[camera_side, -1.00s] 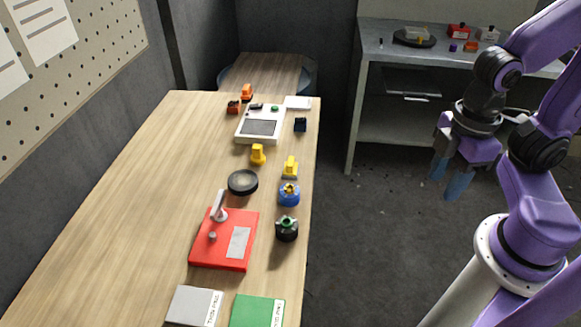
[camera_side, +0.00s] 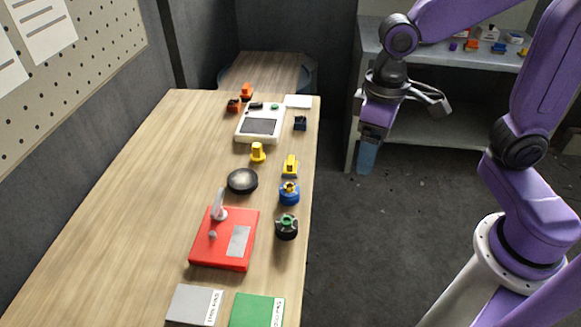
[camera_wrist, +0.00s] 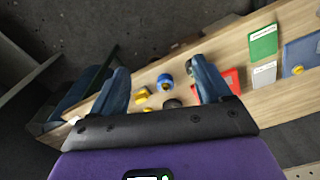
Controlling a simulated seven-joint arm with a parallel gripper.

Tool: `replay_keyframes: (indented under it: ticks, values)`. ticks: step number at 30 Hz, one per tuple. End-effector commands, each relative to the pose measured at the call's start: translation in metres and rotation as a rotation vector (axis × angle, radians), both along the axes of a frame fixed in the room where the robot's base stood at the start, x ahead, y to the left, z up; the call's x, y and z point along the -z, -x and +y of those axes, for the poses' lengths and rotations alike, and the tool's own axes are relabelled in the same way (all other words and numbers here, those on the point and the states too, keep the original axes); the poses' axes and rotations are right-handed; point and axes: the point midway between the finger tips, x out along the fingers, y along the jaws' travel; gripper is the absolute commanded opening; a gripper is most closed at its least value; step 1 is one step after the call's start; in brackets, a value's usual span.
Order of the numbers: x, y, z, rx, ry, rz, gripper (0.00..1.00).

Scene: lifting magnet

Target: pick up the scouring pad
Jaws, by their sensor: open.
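A green flat pad with a white label strip (camera_side: 254,311) lies at the near edge of the wooden table in the side view; it looks like the scouring pad, though its label is too small to read surely. It also shows at the upper right of the wrist view (camera_wrist: 263,43). My gripper (camera_side: 367,157) hangs in the air right of the table, well away from the pad. In the wrist view my gripper (camera_wrist: 159,68) has its two blue fingers spread, with nothing held between them.
A grey labelled pad (camera_side: 190,304) lies beside the green one. Behind stand a red block with a lever (camera_side: 210,252), a black disc (camera_side: 242,181), a blue knob (camera_side: 289,198) and a green-topped dark knob (camera_side: 286,230). The table's left side is clear.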

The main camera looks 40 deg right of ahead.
Motion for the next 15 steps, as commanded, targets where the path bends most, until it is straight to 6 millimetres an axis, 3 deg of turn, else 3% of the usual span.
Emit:
replay_keyframes:
  ticks: [1, 8, 15]
  values:
    - [0.0, -0.017, 0.006, 0.073, 0.002, 0.002, 0.78]
    - [0.002, -0.084, 0.019, 0.404, 0.004, 0.008, 0.78]
    - [0.009, -0.153, 0.019, 0.748, 0.005, 0.014, 0.78]
